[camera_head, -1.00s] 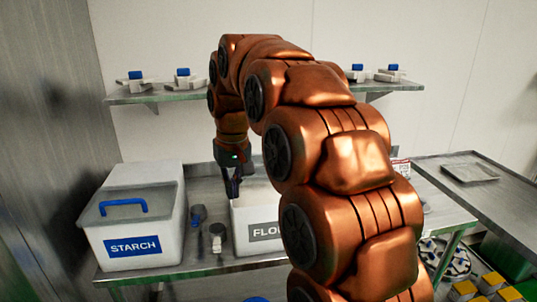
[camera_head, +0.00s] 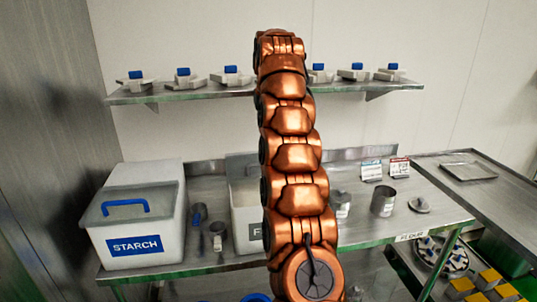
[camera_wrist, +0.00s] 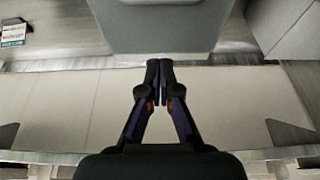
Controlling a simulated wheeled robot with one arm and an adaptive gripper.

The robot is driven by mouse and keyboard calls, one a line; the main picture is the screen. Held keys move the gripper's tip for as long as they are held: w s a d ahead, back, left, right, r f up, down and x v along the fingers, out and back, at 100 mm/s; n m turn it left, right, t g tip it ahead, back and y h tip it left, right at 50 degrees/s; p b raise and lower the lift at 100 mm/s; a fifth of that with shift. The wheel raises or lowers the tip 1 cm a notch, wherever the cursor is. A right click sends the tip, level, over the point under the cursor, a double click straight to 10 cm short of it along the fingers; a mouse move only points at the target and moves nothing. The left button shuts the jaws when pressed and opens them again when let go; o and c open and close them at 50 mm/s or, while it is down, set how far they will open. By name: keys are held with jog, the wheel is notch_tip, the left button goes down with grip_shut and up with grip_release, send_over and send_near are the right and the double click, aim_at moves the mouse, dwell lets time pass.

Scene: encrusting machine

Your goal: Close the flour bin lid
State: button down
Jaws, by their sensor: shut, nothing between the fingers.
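The flour bin (camera_head: 244,219) stands on the steel table, a white box with its grey label mostly hidden behind my arm. Its grey lid (camera_head: 240,166) stands raised at the back of the bin, so the bin is open. In the wrist view, which looks upside down, a grey panel that appears to be this lid (camera_wrist: 155,35) fills the top middle. My gripper (camera_wrist: 160,68) is shut and empty, its fingertips close to the panel's edge in the picture. I cannot tell whether they touch. In the head view my gripper is hidden behind my arm.
The starch bin (camera_head: 135,240), closed with a blue handle, stands left of the flour bin. Metal cups (camera_head: 383,200) and sign cards stand to the right. A wall shelf (camera_head: 205,90) with several blue-topped parts runs above.

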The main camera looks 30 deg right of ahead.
jog(key=shift+d+b+x, duration=0.2)
jog(key=shift+d+x, duration=0.05)
jog(key=shift+x, duration=1.5)
jog(key=shift+d+b+x, duration=0.15)
jog(key=shift+d+x, duration=0.1)
jog(key=shift+x, duration=1.45)
jog(key=shift+d+b+x, duration=0.2)
jog(key=shift+d+x, duration=0.05)
jog(key=shift+x, duration=1.5)
jog(key=shift+s+a+r, duration=0.15)
jog(key=shift+s, duration=0.3)
jog(key=shift+s+a+f+p, duration=0.2)
jog(key=shift+s+a+p, duration=0.1)
jog(key=shift+s, duration=0.3)
jog(key=shift+s+a+f+p, duration=0.15)
jog(key=shift+s+a+f, duration=0.1)
jog(key=shift+s, duration=0.3)
jog(key=shift+s, duration=0.15)
